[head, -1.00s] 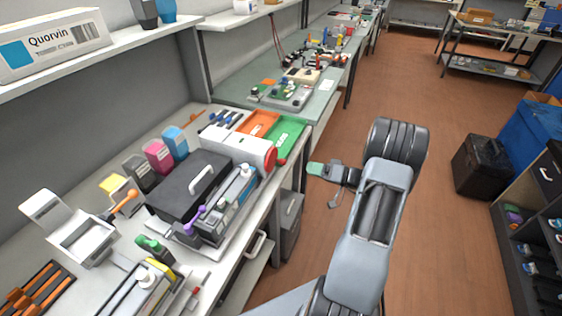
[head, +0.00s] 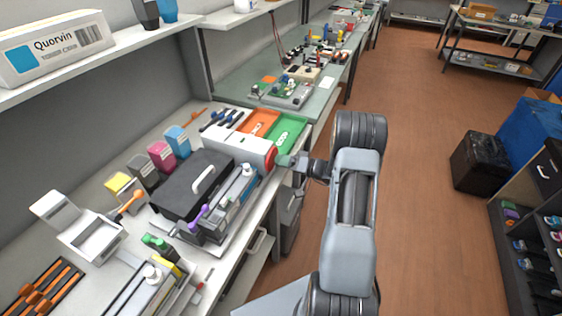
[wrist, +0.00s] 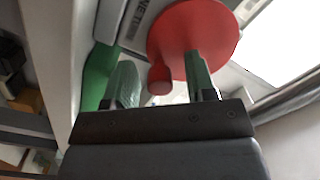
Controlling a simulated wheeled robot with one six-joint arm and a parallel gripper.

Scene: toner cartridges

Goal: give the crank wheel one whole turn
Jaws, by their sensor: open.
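The crank wheel (wrist: 190,38) is a red disc on the end of a white machine (head: 236,150). In the head view the red wheel (head: 271,159) faces right, toward my gripper. Its red knob (wrist: 159,80) stands out from the disc at the lower left in the wrist view. My gripper (wrist: 162,82) is open, its two green fingertips on either side of the knob. I cannot tell whether a finger touches the knob or disc. In the head view my gripper (head: 284,160) is right beside the wheel, and the knob is hidden there.
A green tray (head: 293,124) and an orange tray (head: 262,120) lie behind the machine. A black box with a handle (head: 188,180) and a printer unit with a purple lever (head: 203,215) stand in front.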

